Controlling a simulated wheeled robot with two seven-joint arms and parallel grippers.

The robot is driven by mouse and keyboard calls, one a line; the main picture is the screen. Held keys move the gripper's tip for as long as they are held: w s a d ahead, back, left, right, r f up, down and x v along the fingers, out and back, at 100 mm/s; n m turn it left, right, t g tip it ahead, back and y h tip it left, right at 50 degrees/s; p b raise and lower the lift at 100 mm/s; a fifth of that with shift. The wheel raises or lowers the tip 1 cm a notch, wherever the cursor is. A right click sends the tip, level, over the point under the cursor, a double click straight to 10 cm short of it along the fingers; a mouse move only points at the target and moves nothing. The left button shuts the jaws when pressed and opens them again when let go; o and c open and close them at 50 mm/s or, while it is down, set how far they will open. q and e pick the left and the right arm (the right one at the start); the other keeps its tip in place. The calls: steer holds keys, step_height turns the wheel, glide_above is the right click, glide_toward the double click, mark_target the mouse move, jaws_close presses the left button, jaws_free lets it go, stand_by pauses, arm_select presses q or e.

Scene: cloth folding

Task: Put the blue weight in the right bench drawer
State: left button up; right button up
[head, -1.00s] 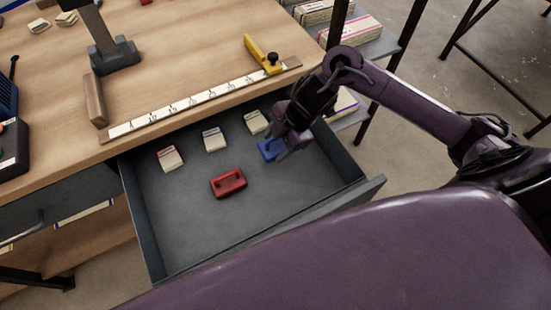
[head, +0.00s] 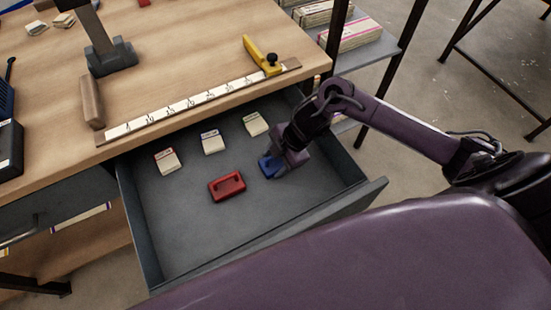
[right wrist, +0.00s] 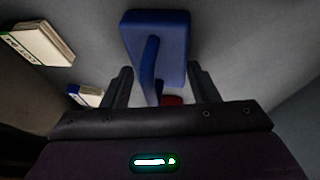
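The blue weight (head: 268,166) is inside the open right bench drawer (head: 205,230), near its right side. It appears to rest on the drawer floor. My right gripper (head: 279,166) is low over it and partly hides it. In the right wrist view, the blue weight (right wrist: 172,35) shows with its handle between the two fingers of my right gripper (right wrist: 161,85). The fingers stand apart, with a gap on both sides of the handle. My left gripper is not in view.
A red weight (head: 227,186) lies left of the blue one in the drawer. Several small labelled blocks (head: 211,142) lie along the drawer's back. The bench top (head: 190,60) overhangs behind, with a ruler strip (head: 190,103) and a yellow stop (head: 262,55). The drawer's front-left floor is clear.

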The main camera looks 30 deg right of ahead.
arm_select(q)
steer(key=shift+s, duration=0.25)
arm_select(e)
steer(key=o, duration=0.4)
steer(key=shift+o, duration=0.2)
steer(key=shift+d+r, duration=0.1)
steer(key=shift+r, duration=0.15)
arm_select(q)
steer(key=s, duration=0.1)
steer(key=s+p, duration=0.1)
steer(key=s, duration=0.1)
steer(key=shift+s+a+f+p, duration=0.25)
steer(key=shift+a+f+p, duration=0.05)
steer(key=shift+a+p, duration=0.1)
arm_select(e)
steer(key=v, duration=1.1)
steer(key=shift+r, duration=0.25)
steer(key=shift+d, duration=0.1)
